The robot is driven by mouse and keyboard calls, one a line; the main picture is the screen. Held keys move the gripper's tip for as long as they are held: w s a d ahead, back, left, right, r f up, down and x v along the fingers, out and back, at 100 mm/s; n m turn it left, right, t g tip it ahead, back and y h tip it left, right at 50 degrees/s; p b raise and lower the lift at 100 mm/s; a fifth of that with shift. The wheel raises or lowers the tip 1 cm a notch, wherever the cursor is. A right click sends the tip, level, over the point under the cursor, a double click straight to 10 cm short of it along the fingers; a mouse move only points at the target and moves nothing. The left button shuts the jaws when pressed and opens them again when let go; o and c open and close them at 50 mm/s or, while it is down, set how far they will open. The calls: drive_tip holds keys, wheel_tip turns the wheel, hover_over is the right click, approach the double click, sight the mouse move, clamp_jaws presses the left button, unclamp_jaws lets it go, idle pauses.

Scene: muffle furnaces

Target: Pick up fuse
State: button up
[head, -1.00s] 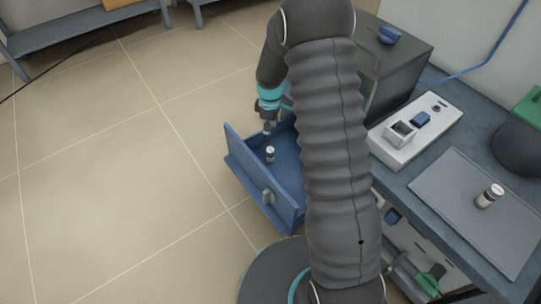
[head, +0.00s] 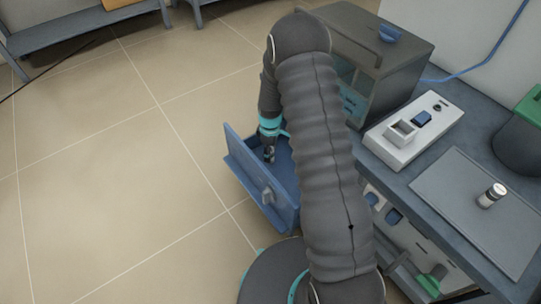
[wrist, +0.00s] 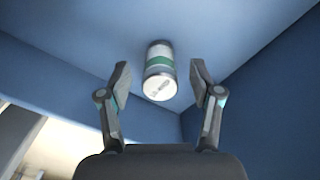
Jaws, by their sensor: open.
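A fuse (wrist: 160,69), a small white cylinder with a green band and metal end caps, stands in the open blue drawer (head: 250,175). In the wrist view it shows between and a little beyond the fingertips of my gripper (wrist: 159,72). The fingers are apart and there is a gap on each side of the fuse. In the head view my gripper (head: 269,153) reaches down into the drawer and hides the fuse there. A second, similar fuse (head: 492,195) lies on a grey mat (head: 465,225) on the bench at the right.
The drawer's walls rise close around my gripper. The furnace (head: 375,60) and a white switch box (head: 415,130) stand on the bench right of my arm. A dark container with a green lid (head: 525,135) is at the far right.

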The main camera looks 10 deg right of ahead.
drive_tip(key=shift+f, duration=0.25)
clamp_jaws()
